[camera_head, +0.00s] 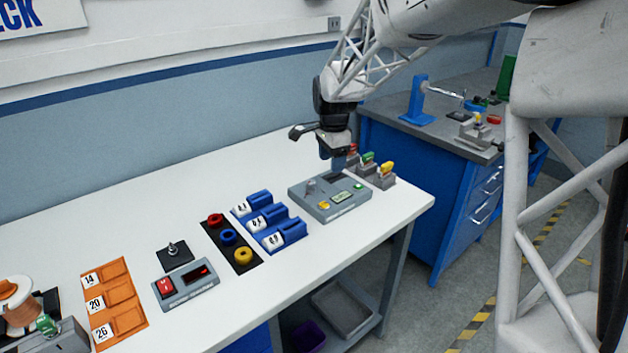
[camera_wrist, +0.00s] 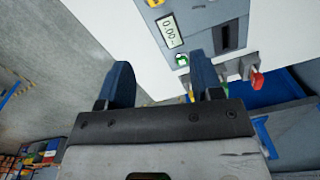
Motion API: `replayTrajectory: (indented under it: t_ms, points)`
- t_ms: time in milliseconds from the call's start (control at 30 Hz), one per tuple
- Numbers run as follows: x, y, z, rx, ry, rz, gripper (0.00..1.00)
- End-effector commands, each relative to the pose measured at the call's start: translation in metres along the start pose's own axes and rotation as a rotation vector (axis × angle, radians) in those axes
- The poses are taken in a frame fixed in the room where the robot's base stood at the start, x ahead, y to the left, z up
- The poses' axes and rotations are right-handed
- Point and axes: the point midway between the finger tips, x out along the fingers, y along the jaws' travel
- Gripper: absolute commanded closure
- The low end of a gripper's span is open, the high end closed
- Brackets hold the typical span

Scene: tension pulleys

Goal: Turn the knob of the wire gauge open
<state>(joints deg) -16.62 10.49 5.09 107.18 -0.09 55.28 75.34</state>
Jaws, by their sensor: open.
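The wire gauge (camera_head: 352,204) is a grey box near the right end of the white table, with a small display, a yellow button, a green button and a dark slot. Its knob (camera_head: 311,185) looks like a small grey piece on the left of its top. In the wrist view, part of the gauge (camera_wrist: 200,20) shows at the top, its display reading about 0.00; I cannot make out the knob there. My gripper (camera_head: 337,160) hangs above the back of the gauge, apart from the knob. Its blue fingers (camera_wrist: 162,78) are spread with nothing between them.
Grey blocks with red, green and yellow tops (camera_head: 384,180) stand just behind and right of the gauge. Blue numbered holders (camera_head: 286,235) and a black mat with coloured rings (camera_head: 246,267) lie to its left. A blue cabinet (camera_head: 385,155) stands beyond the table's right edge.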

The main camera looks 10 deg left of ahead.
Motion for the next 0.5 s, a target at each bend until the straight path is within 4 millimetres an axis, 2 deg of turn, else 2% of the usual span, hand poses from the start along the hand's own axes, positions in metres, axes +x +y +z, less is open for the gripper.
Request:
replayTrajectory:
  t_ms: [100,233,400,500]
  points:
    - [0.019,-0.028,0.007,0.052,-0.004,0.013,0.4]
    - [0.034,-0.053,0.015,0.107,-0.006,0.022,0.4]
    - [0.049,-0.073,0.021,0.156,-0.007,0.031,0.4]
    - [0.053,-0.079,0.023,0.169,-0.007,0.033,0.4]
